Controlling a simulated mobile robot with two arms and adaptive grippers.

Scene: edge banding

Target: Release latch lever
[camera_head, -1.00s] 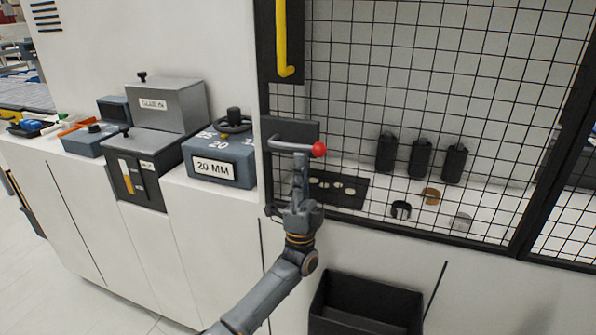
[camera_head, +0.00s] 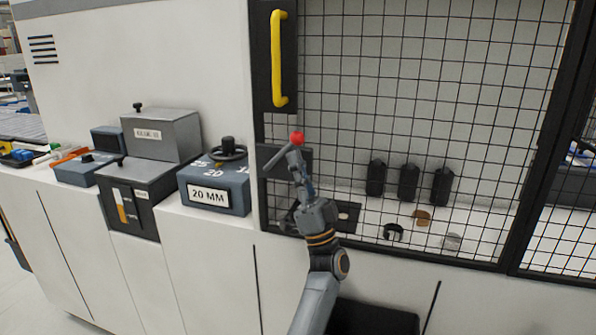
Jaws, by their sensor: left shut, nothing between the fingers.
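The latch lever (camera_head: 279,154) is a grey bar with a red ball knob (camera_head: 297,138) at its end. It sits on a dark latch plate at the lower left of the mesh door and slants up to the right. My left gripper (camera_head: 296,160) is shut and empty, just below the knob and against or very close to the lever; I cannot tell if they touch. It hides part of the latch plate. My right gripper is not in view.
A yellow handle (camera_head: 278,60) stands upright on the door frame above the latch. The mesh door (camera_head: 420,90) covers the right side. A blue-grey 20 MM box (camera_head: 213,188) is to the left. A dark bin (camera_head: 375,318) is below.

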